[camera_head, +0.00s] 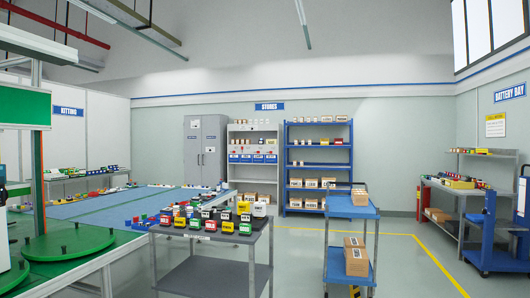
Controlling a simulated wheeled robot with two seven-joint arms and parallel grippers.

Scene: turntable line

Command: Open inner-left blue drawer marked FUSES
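A row of several blue drawers sits in a pale grey shelf unit (232,180) against the far wall, under the STORES sign (270,106). The inner-left blue drawer (246,158) is second from the left in that row. Its label is too small to read from here, and the row looks shut. Neither of my grippers shows in this view.
A grey cart (205,279) loaded with small coloured boxes stands in front, partly between me and the shelf unit. A blue trolley (351,210) with cartons is right of it. Green turntable benches (68,242) fill the left. Floor at centre right is clear.

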